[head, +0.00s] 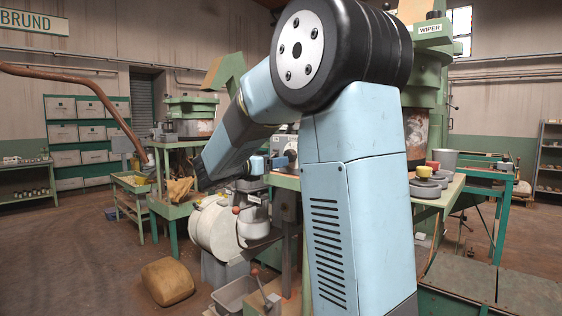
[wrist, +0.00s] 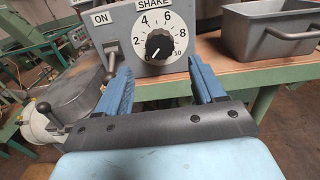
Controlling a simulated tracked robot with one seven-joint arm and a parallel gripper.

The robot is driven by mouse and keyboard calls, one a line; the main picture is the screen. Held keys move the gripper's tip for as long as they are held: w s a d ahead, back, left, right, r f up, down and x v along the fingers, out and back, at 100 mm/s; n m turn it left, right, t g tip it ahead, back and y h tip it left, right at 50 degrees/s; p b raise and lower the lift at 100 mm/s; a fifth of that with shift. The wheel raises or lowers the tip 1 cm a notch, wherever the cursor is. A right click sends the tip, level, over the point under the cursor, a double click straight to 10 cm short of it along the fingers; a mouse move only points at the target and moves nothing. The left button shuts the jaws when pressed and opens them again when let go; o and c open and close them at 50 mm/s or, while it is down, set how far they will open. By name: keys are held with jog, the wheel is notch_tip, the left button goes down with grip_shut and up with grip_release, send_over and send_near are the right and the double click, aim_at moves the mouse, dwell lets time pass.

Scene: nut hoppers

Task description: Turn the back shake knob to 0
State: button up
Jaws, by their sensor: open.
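A black round shake knob (wrist: 159,45) sits on a white dial numbered up to 10, on the front of a grey control box (wrist: 118,33) under a SHAKE label. The knob's pale pointer mark seems to point down and left, near the low end of the scale; its exact reading is too small to tell. My gripper (wrist: 161,64) is open in the wrist view, its two blue fingers apart on either side below the knob. Nothing is between them. In the head view the grey control box (head: 284,142) is partly hidden by my arm. Whether this is the back knob I cannot tell.
A toggle lever (wrist: 111,58) with an ON label stands left of the dial, close to my left finger. A grey bin (wrist: 270,35) sits to the right. A lever with a dark ball (wrist: 43,108) rises at the lower left. Green benches (head: 175,208) stand around.

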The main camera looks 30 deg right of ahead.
jog(key=v, duration=0.7)
jog(key=shift+a, duration=0.3)
jog(key=shift+s+d, duration=0.1)
jog(key=shift+s, duration=0.05)
jog(key=s+d+f+m+g+y, duration=0.1)
jog(key=s+f+m+g+y, duration=0.1)
jog(key=s+f+m+y, duration=0.45)
jog(key=s+d+f+m+g+y, duration=0.1)
jog(key=s+d+m+g, duration=0.15)
jog(key=s, duration=0.75)
jog(key=s+a+f+m+t+y, duration=0.3)
jog(key=s+a+f+m+y, duration=0.2)
jog(key=s+a+m+y, duration=0.4)
jog(key=s+a+m, duration=0.1)
jog(key=s+m, duration=0.2)
jog(key=shift+f+m+t, duration=0.15)
jog(key=shift+m+t, duration=0.15)
jog(key=shift+t, duration=0.05)
jog(key=shift+s+a+m+y, duration=0.2)
jog(key=shift+a+m+y, duration=0.05)
jog(key=shift+a+m, duration=0.1)
jog(key=shift+c, duration=0.3)
